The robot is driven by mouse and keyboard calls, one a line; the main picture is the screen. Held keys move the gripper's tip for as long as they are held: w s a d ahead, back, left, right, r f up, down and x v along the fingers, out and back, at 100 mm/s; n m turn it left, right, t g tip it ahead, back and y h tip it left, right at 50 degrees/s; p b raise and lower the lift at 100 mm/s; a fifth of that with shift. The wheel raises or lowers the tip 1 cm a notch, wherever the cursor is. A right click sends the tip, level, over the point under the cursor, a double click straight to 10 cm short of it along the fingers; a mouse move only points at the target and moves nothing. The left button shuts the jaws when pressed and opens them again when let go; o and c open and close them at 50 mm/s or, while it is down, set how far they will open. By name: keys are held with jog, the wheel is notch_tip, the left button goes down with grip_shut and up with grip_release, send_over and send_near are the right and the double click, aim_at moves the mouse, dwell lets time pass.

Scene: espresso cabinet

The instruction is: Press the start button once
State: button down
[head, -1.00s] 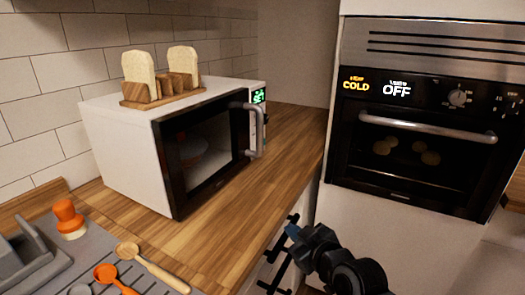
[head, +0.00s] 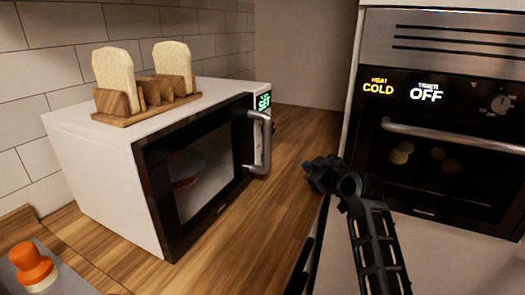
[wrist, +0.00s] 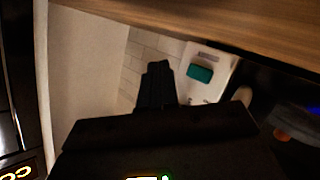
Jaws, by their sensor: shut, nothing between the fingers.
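The white microwave (head: 95,190) stands on the counter with its dark door shut. Its narrow control panel, lit with green "SET" text (head: 264,102), is at the right of the door, partly behind the handle (head: 262,150). The start button cannot be made out in the head view. In the wrist view, which looks upside down, a teal rectangular button (wrist: 200,73), probably the start button, shows on a pale panel (wrist: 218,66). My gripper (head: 312,168) is shut and empty, to the right of the panel and apart from it. Its dark fingers (wrist: 157,72) point towards the tiled wall, beside the panel.
The oven (head: 440,160) at the right reads "COLD" and "OFF". A wooden rack (head: 150,100) with two bread slices sits on the microwave. An orange-topped item (head: 33,265) is at the lower left. The counter (head: 290,150) right of the microwave is clear.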

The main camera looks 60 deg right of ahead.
jog(key=shift+w, duration=0.15)
jog(key=shift+w+a, duration=0.15)
jog(key=shift+w, duration=2)
jog(key=shift+w+a, duration=0.15)
jog(key=shift+w, duration=2)
jog(key=shift+w, duration=0.1)
jog(key=shift+w+a+r+p, duration=0.1)
jog(key=shift+w+r+p, duration=0.05)
jog(key=shift+w+p, duration=0.15)
